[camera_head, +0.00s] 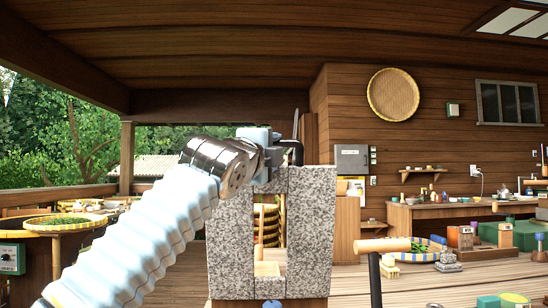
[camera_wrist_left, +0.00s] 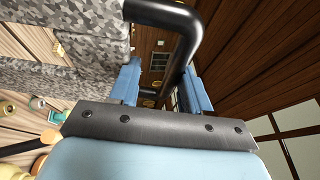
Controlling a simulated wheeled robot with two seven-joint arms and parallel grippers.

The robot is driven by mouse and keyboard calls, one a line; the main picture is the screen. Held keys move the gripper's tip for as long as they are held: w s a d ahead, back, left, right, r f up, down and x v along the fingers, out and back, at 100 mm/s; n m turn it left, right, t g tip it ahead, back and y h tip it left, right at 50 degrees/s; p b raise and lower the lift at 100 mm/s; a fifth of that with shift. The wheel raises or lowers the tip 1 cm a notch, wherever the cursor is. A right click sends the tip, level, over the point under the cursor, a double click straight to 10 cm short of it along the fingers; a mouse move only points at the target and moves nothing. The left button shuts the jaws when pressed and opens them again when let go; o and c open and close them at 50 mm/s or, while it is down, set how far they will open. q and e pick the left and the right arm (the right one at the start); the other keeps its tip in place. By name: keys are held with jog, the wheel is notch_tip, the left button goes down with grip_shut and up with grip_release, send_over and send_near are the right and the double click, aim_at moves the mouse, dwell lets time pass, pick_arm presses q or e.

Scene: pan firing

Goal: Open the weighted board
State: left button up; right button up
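The weighted board (camera_head: 311,230) appears in the head view as speckled grey stone slabs around an open middle, standing in front of me. The speckled stone also fills the upper left of the left wrist view (camera_wrist_left: 60,40). A bent black handle (camera_wrist_left: 187,30) rises by the stone; in the head view a bit of it shows at the top (camera_head: 293,148). My left gripper (camera_head: 268,138) is at the top of the stone. In the left wrist view its two blue fingers (camera_wrist_left: 162,88) stand apart, one on each side of the handle, with a gap visible by the left finger. My right gripper is not in view.
A dark post with a wooden crossbar (camera_head: 382,246) stands to the right. Woven trays (camera_head: 60,222) lie at left. A counter with small items (camera_head: 450,215) is at the right back.

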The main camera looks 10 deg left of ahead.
pick_arm(q)
jog(key=b+v, duration=0.4)
jog(key=v, duration=0.7)
jog(key=shift+a, duration=0.35)
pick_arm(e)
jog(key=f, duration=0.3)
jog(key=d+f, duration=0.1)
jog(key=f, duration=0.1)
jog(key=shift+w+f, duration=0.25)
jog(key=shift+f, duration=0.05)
pick_arm(q)
jog(key=shift+f, duration=0.1)
